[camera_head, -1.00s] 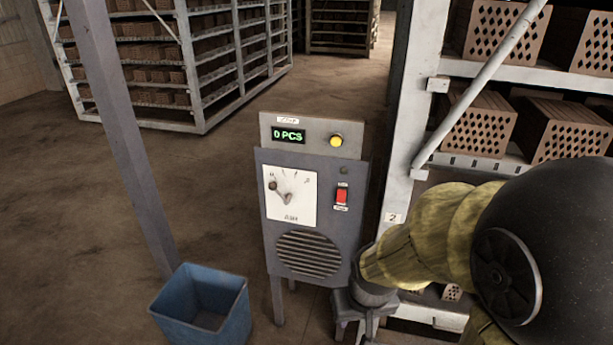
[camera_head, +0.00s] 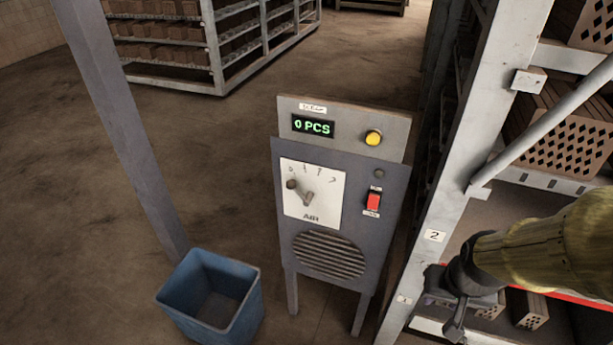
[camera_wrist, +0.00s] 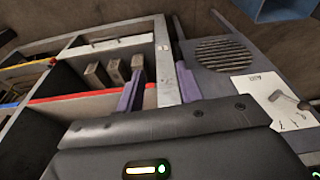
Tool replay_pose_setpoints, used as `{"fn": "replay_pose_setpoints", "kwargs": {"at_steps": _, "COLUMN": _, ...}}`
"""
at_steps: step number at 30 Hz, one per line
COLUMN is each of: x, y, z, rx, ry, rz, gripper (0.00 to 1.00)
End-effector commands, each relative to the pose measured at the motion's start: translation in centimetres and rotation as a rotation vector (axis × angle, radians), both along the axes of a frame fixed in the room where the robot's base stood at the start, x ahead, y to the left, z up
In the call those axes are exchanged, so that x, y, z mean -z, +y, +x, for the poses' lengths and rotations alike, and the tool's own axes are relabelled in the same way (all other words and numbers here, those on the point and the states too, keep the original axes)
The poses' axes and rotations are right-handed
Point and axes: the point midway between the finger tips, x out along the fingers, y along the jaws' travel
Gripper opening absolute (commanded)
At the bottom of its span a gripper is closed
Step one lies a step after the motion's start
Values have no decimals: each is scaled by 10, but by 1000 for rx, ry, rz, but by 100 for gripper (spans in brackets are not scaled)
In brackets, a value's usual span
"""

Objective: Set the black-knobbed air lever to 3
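The black-knobbed air lever (camera_head: 291,184) is on a white dial plate (camera_head: 318,207) marked AIR, on the grey cabinet's front. Its knob points up and left, near the leftmost mark, which looks like 0. The other marks are too small to read surely. The lever also shows at the right of the wrist view (camera_wrist: 284,97), seen inverted. My gripper (camera_head: 456,318) is low at the right in the head view, beside the rack and apart from the lever. In the wrist view its two fingers (camera_wrist: 160,88) stand apart with nothing between them.
The cabinet has a 0 PCS display (camera_head: 313,126), a yellow button (camera_head: 373,138), a red switch (camera_head: 373,201) and a round vent (camera_head: 329,255). A blue bin (camera_head: 212,298) and a post (camera_head: 120,130) stand left. A white brick rack (camera_head: 440,190) stands close on the right.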

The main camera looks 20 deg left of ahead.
Motion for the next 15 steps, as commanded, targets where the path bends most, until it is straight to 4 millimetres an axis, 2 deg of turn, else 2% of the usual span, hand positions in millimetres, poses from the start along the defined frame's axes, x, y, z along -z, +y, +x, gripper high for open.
{"fn": "replay_pose_setpoints", "kwargs": {"at_steps": 8, "x": 0, "y": 0, "z": 0, "rx": 0, "ry": 0, "rz": 0, "gripper": 36}}
{"fn": "replay_pose_setpoints", "kwargs": {"at_steps": 10, "x": 0, "y": 0, "z": 0, "rx": -1, "ry": -1, "rz": 1, "gripper": 50}}
{"fn": "replay_pose_setpoints", "kwargs": {"at_steps": 15, "x": 8, "y": 12, "z": 15, "rx": -32, "ry": -32, "rz": 9, "gripper": 50}}
